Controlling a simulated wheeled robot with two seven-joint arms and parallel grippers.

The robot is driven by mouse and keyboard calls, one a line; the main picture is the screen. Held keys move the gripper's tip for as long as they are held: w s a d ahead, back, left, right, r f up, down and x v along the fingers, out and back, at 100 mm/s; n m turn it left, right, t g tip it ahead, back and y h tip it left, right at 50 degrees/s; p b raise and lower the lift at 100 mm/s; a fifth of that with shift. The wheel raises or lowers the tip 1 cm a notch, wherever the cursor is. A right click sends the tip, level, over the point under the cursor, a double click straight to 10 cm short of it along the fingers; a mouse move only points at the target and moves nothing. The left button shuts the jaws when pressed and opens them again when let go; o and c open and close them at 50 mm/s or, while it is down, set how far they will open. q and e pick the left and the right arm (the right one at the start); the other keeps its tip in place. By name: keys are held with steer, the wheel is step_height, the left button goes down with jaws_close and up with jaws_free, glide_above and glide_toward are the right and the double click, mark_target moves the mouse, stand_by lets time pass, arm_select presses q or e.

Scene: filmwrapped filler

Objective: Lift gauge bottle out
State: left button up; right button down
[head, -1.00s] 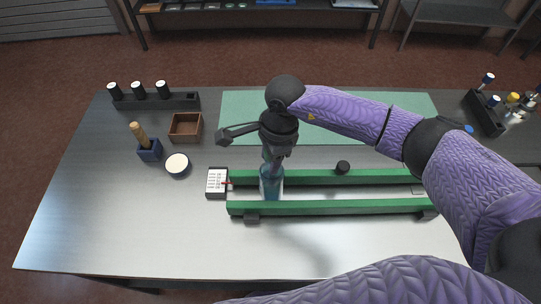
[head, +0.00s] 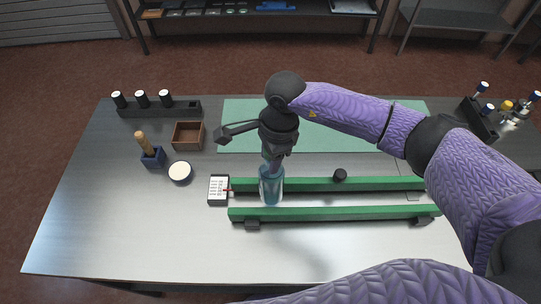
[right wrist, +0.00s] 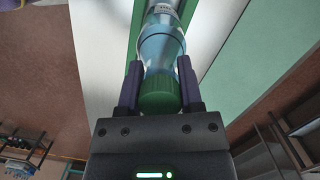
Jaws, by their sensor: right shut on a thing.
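The gauge bottle (head: 271,188) is clear blue and stands upright between two green rails (head: 330,184) near their left end. In the right wrist view the bottle (right wrist: 161,45) shows its green cap (right wrist: 159,95) between the two fingers. In the right wrist view the gripper (right wrist: 159,78) has a finger on each side. Whether the bottle's base touches the surface cannot be told. My left gripper is not in view.
A white label card (head: 218,188) with a red pointer sits at the rails' left end. A round tin (head: 180,172), blue holder (head: 153,157), brown box (head: 188,135) and black rack (head: 160,108) stand left. A green mat (head: 350,130) lies behind. The front table is clear.

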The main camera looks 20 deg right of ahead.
step_height(320, 180, up, 14)
steer(key=p, duration=0.9)
steer(key=shift+r, duration=0.15)
stand_by(1.0)
